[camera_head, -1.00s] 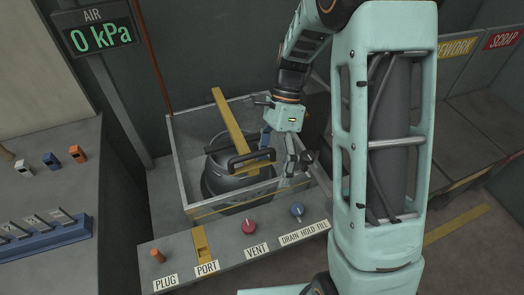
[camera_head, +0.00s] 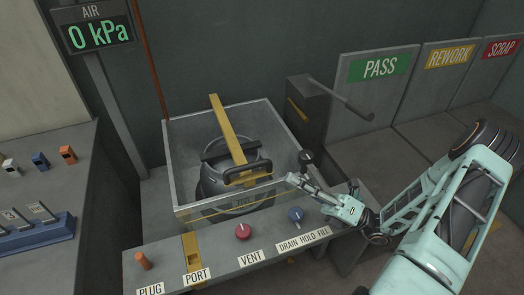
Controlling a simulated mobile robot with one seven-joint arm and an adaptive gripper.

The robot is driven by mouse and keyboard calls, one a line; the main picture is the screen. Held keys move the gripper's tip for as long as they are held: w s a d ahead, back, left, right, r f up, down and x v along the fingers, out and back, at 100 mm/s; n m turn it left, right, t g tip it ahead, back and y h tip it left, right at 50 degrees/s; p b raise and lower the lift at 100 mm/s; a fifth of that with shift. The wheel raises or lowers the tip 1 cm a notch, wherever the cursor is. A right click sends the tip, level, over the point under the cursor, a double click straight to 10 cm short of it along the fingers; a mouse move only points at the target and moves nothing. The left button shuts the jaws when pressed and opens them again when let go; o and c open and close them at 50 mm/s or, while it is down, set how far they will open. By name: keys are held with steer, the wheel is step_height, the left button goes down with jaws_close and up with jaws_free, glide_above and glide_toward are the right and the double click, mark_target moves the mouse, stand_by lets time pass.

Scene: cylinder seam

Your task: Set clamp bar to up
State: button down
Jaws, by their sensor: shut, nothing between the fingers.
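A dark crosspiece lies over the cylinder under the bar. My gripper (camera_head: 292,180) is shut and empty, just outside the tank's front right corner, right of the handle and apart from it. It points left.
PASS (camera_head: 380,67), REWORK and SCRAP bins are right. The display (camera_head: 99,35) reads 0 kPa.

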step_height(320, 180, up, 8)
steer(key=p, duration=0.1)
glide_above(257, 162)
steer(key=shift+f, duration=0.2)
stand_by(2.0)
